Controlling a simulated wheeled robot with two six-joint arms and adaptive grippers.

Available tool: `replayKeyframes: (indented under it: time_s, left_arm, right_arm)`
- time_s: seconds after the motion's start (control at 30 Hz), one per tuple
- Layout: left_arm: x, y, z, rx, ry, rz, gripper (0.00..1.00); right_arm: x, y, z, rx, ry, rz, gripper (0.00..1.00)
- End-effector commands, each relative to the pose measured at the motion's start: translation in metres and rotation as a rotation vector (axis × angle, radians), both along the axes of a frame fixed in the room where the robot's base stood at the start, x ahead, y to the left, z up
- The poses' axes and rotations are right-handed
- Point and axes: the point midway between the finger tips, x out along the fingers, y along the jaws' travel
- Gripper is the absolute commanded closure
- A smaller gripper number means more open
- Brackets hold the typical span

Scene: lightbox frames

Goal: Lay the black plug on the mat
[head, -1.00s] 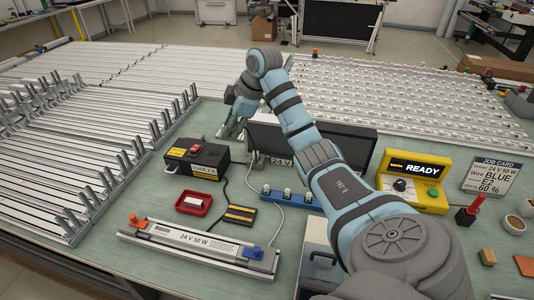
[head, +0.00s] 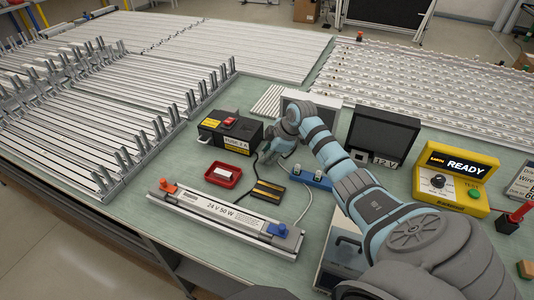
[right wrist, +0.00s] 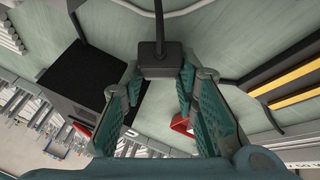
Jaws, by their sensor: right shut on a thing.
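My right gripper (head: 267,157) is to the right of the black fuse box, a little behind the mat in the head view. In the right wrist view the gripper (right wrist: 160,82) is shut on the black plug (right wrist: 160,62), with a dark cable running up from it. The plug is hard to make out in the head view. The mat (head: 268,191) is dark with yellow stripes. It also shows at the right of the right wrist view (right wrist: 290,86), apart from the plug. My left gripper is not in view.
The black fuse box (head: 230,135) stands left of the gripper. A red tray (head: 223,175) with a white piece lies left of the mat. A long light bar (head: 225,217) lies in front. A blue block (head: 316,179) and a loose pale cable (head: 304,210) are to the right.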

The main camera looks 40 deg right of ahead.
Motion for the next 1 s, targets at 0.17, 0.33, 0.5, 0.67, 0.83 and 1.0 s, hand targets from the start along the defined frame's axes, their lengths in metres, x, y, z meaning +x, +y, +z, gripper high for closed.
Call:
replayKeyframes:
  time_s: [0.17,0.33,0.5,0.67,0.83,1.0]
  left_arm:
    - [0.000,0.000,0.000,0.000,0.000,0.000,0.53]
    - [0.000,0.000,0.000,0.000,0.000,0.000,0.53]
    - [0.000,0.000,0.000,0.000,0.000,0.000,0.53]
    - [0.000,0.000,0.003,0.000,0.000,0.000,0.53]
    - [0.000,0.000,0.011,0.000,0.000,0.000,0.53]
    - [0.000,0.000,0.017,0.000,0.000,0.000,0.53]
  right_arm:
    - [0.000,0.000,-0.001,0.000,0.000,0.000,0.64]
    - [0.000,0.000,-0.001,0.000,0.000,0.000,0.52]
    - [0.000,0.000,-0.001,0.000,0.000,-0.001,0.52]
    - [-0.003,-0.002,0.009,-0.002,-0.003,-0.002,0.52]
    - [-0.019,-0.007,0.042,-0.005,-0.004,-0.001,0.52]
    - [-0.040,-0.012,0.082,-0.005,-0.002,-0.001,0.52]
